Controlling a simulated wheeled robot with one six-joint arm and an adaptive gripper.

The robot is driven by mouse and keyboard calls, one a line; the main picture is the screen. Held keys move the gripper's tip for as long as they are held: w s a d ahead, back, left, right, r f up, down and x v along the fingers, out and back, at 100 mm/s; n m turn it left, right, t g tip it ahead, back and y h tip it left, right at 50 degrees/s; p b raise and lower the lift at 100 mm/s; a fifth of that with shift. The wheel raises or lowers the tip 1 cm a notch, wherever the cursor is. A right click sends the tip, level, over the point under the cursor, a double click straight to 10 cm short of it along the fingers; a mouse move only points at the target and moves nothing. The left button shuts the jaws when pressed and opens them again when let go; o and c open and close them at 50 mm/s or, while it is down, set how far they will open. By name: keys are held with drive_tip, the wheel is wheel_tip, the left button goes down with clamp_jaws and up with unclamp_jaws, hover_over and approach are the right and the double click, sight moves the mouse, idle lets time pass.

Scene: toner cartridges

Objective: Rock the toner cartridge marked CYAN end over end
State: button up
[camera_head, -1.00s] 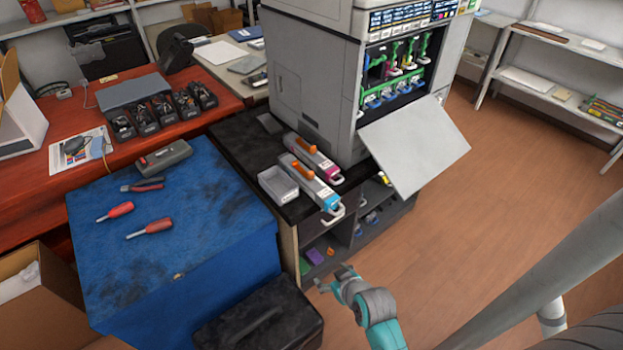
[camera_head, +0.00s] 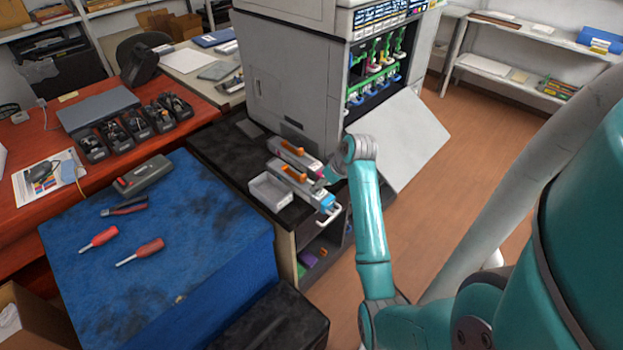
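The cyan-ended toner cartridge (camera_head: 309,191) lies on the black counter top, grey with an orange part on top and a white loop handle at its near end. Its CYAN marking is too small to read. A magenta-ended cartridge (camera_head: 293,151) lies beside it, on the printer side, its near end partly covered by my arm. My gripper (camera_head: 322,182) is over the near half of the cyan cartridge, close to its top. Its fingers are small and partly hidden by my wrist, so I cannot tell whether they are open or touch the cartridge.
A grey open tray (camera_head: 270,193) sits just left of the cyan cartridge. The printer (camera_head: 290,75) stands behind, its front door (camera_head: 405,140) folded down close to my arm. A blue-covered bench (camera_head: 160,245) with screwdrivers and pliers is at left. The floor at right is clear.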

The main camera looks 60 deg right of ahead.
drive_tip(key=shift+w+d+r, duration=0.1)
drive_tip(key=shift+d+r, duration=0.05)
drive_tip(key=shift+d, duration=0.05)
drive_tip(key=shift+w, duration=0.1)
drive_tip(key=shift+x, duration=4.9)
clamp_jaws()
drive_tip(key=shift+r, duration=0.1)
drive_tip(key=shift+r, duration=3.45)
